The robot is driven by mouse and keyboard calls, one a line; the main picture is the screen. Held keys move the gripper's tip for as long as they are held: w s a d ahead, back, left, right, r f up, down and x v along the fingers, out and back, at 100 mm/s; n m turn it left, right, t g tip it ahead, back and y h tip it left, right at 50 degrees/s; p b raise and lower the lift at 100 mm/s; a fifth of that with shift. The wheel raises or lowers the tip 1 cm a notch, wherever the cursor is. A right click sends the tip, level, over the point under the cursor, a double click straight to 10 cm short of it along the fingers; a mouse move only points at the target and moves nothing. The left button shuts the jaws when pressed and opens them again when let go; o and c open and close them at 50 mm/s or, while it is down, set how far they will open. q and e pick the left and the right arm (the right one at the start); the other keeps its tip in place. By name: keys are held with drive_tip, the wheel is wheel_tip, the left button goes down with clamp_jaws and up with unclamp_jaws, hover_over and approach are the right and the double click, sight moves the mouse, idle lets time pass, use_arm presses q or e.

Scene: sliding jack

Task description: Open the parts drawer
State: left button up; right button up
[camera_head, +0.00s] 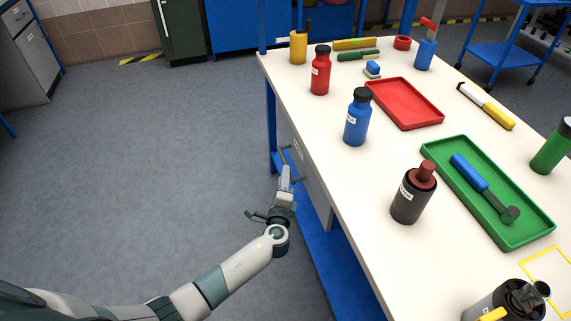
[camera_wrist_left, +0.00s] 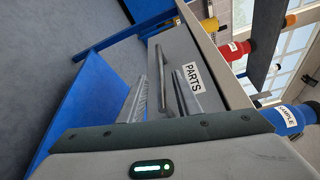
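The parts drawer (camera_head: 316,181) has a grey front under the left edge of the workbench. In the left wrist view the drawer front (camera_wrist_left: 215,62) carries a white PARTS label and a dark bar handle (camera_wrist_left: 171,75). No gap is visible around the front, and it looks closed. My left gripper (camera_head: 287,172) is at the handle, beside the drawer front. In the left wrist view the fingers of my left gripper (camera_wrist_left: 163,96) stand apart, one on each side of the bar. I cannot tell whether either finger touches it. My right gripper is not in view.
The white workbench top (camera_head: 355,190) bears a red bottle (camera_head: 320,72), a blue bottle (camera_head: 357,118), a dark bottle (camera_head: 409,199), a red tray (camera_head: 407,107) and a green tray (camera_head: 535,233). A blue lower shelf (camera_head: 345,275) lies beneath. Floor left of the bench is clear.

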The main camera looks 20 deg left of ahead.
sight(285, 162)
use_arm(q)
drive_tip(key=shift+x, duration=3.6)
drive_tip(key=shift+c, duration=0.7)
clamp_jaws()
